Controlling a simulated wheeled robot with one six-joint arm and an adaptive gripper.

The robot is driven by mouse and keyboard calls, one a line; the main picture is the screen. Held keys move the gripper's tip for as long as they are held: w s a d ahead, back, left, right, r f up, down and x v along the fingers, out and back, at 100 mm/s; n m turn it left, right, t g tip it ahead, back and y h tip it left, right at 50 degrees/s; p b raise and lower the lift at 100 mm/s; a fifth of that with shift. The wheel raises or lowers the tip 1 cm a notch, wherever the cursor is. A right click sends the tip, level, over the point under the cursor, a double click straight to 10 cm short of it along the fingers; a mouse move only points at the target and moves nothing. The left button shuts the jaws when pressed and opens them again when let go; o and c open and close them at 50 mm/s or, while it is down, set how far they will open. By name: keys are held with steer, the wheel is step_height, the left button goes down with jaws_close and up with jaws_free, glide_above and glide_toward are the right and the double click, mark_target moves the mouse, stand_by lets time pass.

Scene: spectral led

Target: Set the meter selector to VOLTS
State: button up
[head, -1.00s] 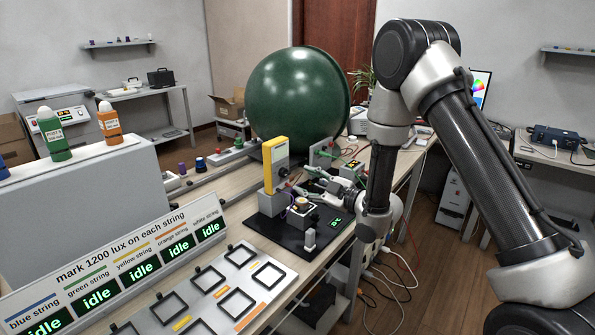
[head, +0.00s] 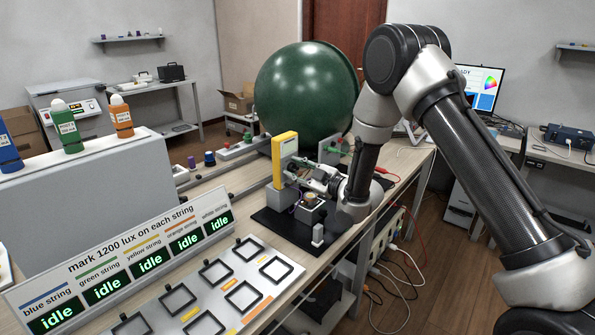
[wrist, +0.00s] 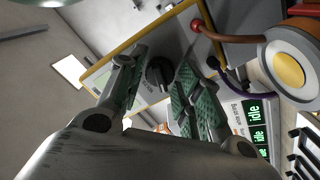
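The meter (head: 284,160) is an upright yellow-edged box on a stand at the middle of the bench. In the wrist view its grey face (wrist: 182,35) is tilted and carries a round black selector knob (wrist: 159,74). The lettering around the knob is too small to read, so I cannot tell its setting. My gripper (head: 300,168) is in front of the meter face. In the wrist view my gripper (wrist: 162,68) is open, with one green-padded finger on each side of the knob. I cannot tell whether either finger touches it.
A brown lead and a purple lead run from the meter face near the right finger. A small device with a yellow disc (wrist: 288,70) stands close by on a black mat (head: 275,227). A large green sphere (head: 308,90) stands behind. Square frames and idle displays (head: 150,260) lie in front.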

steer(key=c, duration=0.5)
steer(key=shift+m, duration=0.3)
steer(key=m, duration=0.4)
steer(key=shift+m, duration=2.5)
steer(key=o, duration=1.1)
steer(key=shift+c, duration=0.2)
